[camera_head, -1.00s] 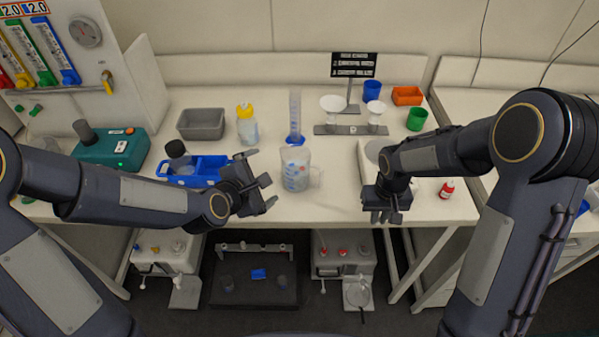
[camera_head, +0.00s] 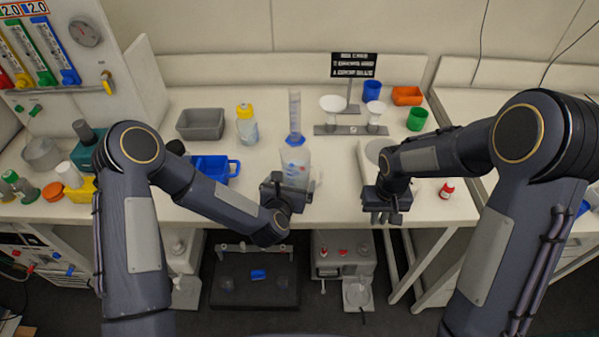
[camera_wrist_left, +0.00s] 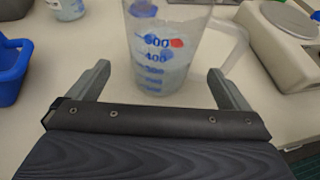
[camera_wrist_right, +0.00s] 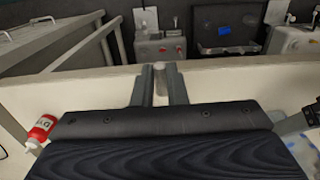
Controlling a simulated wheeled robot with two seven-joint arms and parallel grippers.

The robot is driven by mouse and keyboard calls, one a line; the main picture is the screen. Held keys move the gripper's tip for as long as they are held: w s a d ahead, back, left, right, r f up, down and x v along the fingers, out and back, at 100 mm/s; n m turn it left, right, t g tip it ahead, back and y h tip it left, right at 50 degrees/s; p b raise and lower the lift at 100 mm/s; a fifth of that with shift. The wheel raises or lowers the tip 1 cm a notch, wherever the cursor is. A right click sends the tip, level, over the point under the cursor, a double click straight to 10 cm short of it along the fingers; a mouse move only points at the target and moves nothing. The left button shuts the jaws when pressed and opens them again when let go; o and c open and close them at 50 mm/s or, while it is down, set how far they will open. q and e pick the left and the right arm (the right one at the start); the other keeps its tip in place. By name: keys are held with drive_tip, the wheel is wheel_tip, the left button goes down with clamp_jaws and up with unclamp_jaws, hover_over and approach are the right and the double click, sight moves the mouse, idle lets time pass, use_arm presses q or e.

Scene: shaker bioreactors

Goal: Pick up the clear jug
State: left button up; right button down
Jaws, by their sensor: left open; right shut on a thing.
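The clear jug (camera_head: 296,162) stands upright near the front middle of the bench. It has blue volume marks, a small red mark and a handle on its right. In the left wrist view the jug (camera_wrist_left: 160,62) is straight ahead, between and beyond the open fingers. My left gripper (camera_head: 287,184) is open at the jug's near side and hides its lower part. I cannot tell whether a finger touches it. My right gripper (camera_head: 383,217) is at the bench's front edge, right of the jug. It is shut on a small pale grey thing (camera_wrist_right: 168,76), mostly hidden by the fingers.
A blue tray (camera_head: 212,168) and a yellow-capped bottle (camera_head: 246,126) are to the left. A balance stand (camera_head: 350,130) is behind right.

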use_arm(q)
drive_tip(key=shift+x, duration=3.1)
drive_tip(key=shift+d+r, duration=0.1)
drive_tip(key=shift+r, duration=0.1)
drive_tip(key=c, duration=1.3)
